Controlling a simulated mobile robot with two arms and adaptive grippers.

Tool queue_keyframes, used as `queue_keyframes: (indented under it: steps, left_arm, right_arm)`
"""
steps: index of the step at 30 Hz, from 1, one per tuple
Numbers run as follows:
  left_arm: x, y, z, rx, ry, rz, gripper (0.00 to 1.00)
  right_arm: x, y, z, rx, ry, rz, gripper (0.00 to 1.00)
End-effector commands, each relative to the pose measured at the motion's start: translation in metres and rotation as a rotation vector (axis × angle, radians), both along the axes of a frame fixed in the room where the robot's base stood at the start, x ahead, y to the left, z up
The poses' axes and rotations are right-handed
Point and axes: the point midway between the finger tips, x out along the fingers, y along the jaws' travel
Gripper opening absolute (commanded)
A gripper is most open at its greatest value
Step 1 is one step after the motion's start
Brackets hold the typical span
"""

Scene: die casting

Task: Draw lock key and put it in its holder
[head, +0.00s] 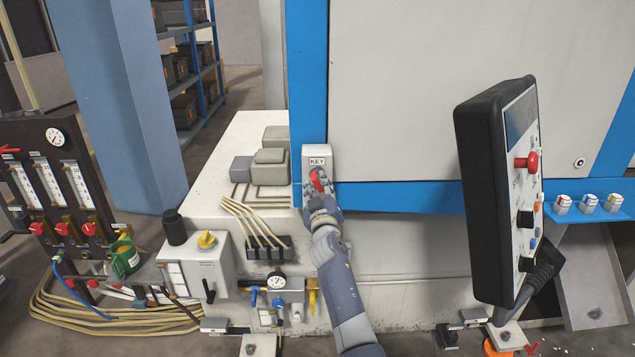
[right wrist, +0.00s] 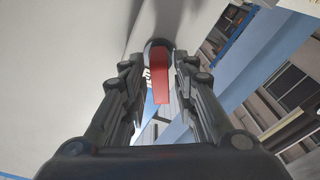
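The red lock key (head: 316,180) sits in the lock box labelled KEY (head: 319,151), on the blue frame of the big machine. My right gripper (head: 319,187) is in front of the lock, at the key. In the right wrist view, the red key (right wrist: 160,80) stands between the two fingers (right wrist: 158,72). The fingers look open, with a gap on both sides of the key. My left gripper is not in view. I cannot make out which thing is the key's holder.
A black control pendant (head: 488,190) stands close on the right. A small blue shelf (head: 590,212) with several cups is at the far right. A valve panel (head: 60,190) and a yellow-knobbed box (head: 197,266) are at the left. Cables run below the lock.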

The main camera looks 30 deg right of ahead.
Motion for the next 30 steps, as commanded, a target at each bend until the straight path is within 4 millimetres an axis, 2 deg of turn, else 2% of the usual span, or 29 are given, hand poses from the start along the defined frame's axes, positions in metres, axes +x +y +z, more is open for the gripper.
queue_keyframes:
  steps: [1,2,3,11,30]
  left_arm:
    - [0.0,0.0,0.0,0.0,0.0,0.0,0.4]
    - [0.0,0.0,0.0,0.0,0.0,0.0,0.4]
    - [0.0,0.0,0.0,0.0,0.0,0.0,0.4]
    - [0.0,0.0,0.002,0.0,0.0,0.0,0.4]
    - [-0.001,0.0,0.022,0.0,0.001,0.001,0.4]
  right_arm:
    - [0.0,0.0,0.0,0.0,0.0,0.0,0.09]
    - [0.0,0.0,0.0,0.0,0.0,0.0,0.02]
    - [0.0,0.0,0.0,0.0,0.0,0.0,0.0]
    - [0.0,0.0,0.001,-0.017,0.011,0.0,0.0]
    - [0.0,0.0,0.002,-0.276,0.169,0.001,0.0]
